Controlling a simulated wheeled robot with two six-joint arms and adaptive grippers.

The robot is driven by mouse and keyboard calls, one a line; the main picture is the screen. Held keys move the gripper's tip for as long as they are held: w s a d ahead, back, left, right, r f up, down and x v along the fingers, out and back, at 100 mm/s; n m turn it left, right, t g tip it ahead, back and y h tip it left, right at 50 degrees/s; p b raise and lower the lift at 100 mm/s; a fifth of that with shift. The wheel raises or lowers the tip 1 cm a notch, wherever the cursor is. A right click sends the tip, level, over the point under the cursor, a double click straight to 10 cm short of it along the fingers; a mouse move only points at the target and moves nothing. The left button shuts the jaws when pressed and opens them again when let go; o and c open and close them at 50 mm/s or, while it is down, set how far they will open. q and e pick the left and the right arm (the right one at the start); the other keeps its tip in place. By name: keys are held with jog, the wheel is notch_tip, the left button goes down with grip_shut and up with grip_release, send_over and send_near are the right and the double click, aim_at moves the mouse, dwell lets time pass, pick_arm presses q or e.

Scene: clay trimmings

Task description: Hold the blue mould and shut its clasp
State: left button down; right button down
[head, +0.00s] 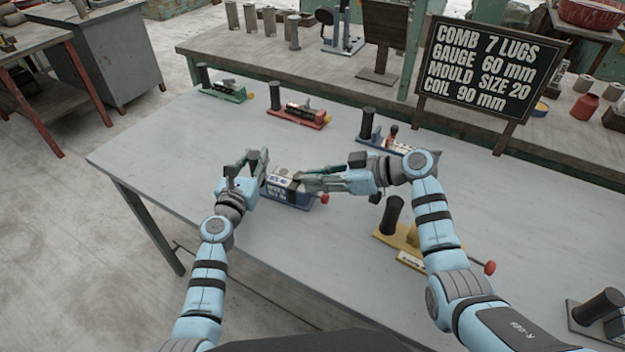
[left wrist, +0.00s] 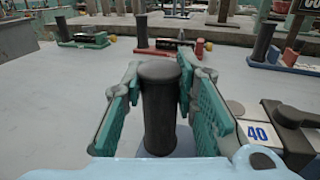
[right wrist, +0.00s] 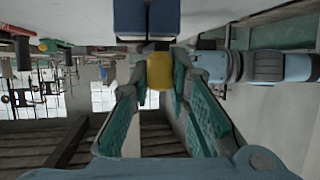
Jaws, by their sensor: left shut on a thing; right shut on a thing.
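The blue mould (head: 288,197) lies on the grey table between my two grippers. Its dark post (left wrist: 160,110) stands upright between the fingers of my left gripper (head: 255,163), which is shut on it. My right gripper (head: 299,183) reaches in from the right over the mould. In the right wrist view its fingers are shut on a yellow piece (right wrist: 160,75), apparently the clasp's grip. The mould's blue body (right wrist: 147,15) shows beyond it. The clasp's exact angle is hidden by the fingers.
Green (head: 225,92), red (head: 300,115) and another blue mould (head: 372,138) stand farther back. A yellow mould (head: 402,241) stands close to my right forearm. A sign (head: 490,70) on the back bench reads mould size 20. The table's left part is clear.

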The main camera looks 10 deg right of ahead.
jog(key=shift+w+d+n+g+y, duration=0.15)
jog(key=shift+w+n+g+y, duration=0.1)
jog(key=shift+n+g, duration=0.35)
jog(key=shift+w+d+n+g+y, duration=0.15)
jog(key=shift+w+n+g, duration=0.1)
jog(key=shift+n+g, duration=0.3)
jog(key=shift+g, duration=0.25)
jog(key=c, duration=1.5)
grip_release()
jog(key=v, duration=1.2)
